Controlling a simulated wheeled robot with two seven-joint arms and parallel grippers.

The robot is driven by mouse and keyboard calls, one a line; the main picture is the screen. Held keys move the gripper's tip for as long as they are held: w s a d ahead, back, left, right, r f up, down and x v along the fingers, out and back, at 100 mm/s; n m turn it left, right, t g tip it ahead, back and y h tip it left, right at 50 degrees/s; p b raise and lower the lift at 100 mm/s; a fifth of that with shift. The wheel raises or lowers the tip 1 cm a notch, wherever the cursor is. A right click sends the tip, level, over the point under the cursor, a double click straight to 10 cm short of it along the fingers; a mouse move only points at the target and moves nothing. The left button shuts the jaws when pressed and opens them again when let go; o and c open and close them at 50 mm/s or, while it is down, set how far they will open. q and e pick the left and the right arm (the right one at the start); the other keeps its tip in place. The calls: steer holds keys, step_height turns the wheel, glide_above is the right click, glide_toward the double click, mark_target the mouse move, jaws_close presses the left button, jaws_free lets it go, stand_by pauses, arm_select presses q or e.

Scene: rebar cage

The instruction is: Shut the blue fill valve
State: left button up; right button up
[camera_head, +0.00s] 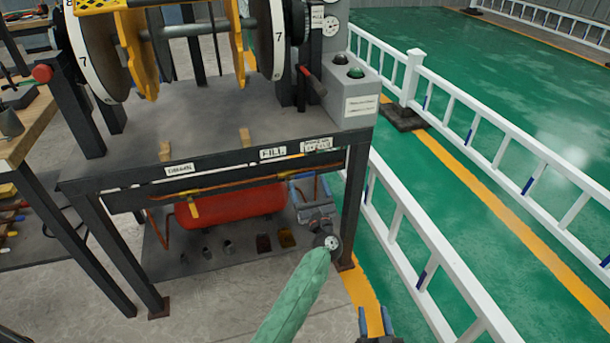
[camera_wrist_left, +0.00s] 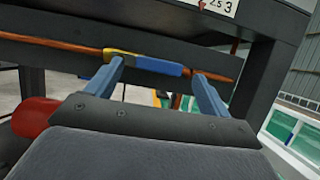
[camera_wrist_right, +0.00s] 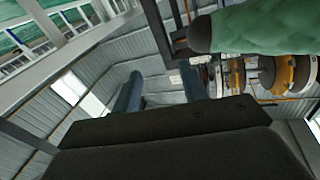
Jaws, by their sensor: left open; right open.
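The blue fill valve handle (camera_wrist_left: 160,66) lies in line with a copper pipe under the bench edge, beside a brass-coloured body (camera_wrist_left: 120,53). In the head view it is beneath the FILL label (camera_head: 272,152) side, hard to tell from my blue fingers. My left gripper (camera_head: 308,188) is open under the bench's right front corner. In the left wrist view its fingertips (camera_wrist_left: 157,70) straddle the handle's span; I cannot tell whether they touch it. My right gripper (camera_head: 375,320) is open and empty, low at the bottom of the head view and away from the bench.
A red tank (camera_head: 230,205) sits on the lower shelf with several small items before it. The bench's right front leg (camera_head: 352,205) stands close to my left gripper. A white railing (camera_head: 410,225) runs along the right. Reels (camera_head: 100,45) stand on the bench.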

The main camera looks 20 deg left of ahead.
mark_target(305, 176)
arm_select(q)
steer(key=shift+x, duration=2.2)
arm_select(e)
steer(key=shift+s+f+g, duration=0.15)
steer(key=shift+f+g, duration=0.1)
steer(key=shift+f, duration=0.4)
steer(key=shift+s+f+g, duration=0.1)
steer(key=shift+f+g, duration=0.15)
steer(key=shift+f, duration=0.35)
arm_select(q)
steer(key=c, duration=1.4)
arm_select(e)
steer(key=shift+f, duration=0.15)
